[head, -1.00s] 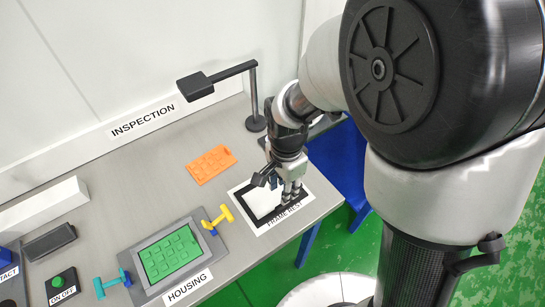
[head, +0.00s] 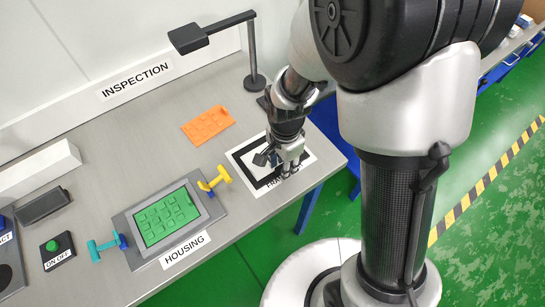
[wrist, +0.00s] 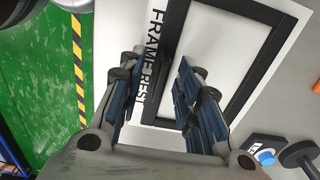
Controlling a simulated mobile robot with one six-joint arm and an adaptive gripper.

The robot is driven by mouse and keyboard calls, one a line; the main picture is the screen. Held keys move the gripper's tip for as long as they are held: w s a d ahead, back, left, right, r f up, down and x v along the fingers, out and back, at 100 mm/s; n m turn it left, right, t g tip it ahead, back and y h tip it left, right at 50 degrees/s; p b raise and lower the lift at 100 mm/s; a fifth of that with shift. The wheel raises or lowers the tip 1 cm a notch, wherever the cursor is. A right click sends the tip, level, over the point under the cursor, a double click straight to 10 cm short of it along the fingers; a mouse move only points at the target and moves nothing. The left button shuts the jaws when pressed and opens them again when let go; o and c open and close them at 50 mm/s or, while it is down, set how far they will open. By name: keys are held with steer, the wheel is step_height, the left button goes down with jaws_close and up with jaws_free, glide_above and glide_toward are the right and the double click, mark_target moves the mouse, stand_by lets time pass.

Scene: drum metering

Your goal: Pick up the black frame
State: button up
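The black frame (head: 259,184) lies flat on the white FRAME REST sheet (head: 234,154) near the table's front right edge. It is a rectangular outline with an open middle. My gripper (head: 287,172) points down over the frame's right part and hides some of it and of the label. In the wrist view the frame (wrist: 264,62) shows with one long bar running between my gripper's (wrist: 158,78) two spread fingers. The fingers are open, with a gap on each side of the bar. How far down they reach is hard to tell.
An orange panel (head: 208,125) lies behind the sheet. A grey HOUSING fixture (head: 125,222) holds a green panel (head: 166,216) between yellow (head: 214,179) and teal (head: 105,247) clamps. An inspection lamp (head: 252,55) stands at the back. An ON OFF button box (head: 57,250) is far left.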

steer(key=shift+c, duration=0.4)
jaws_close()
steer(key=shift+r, duration=0.1)
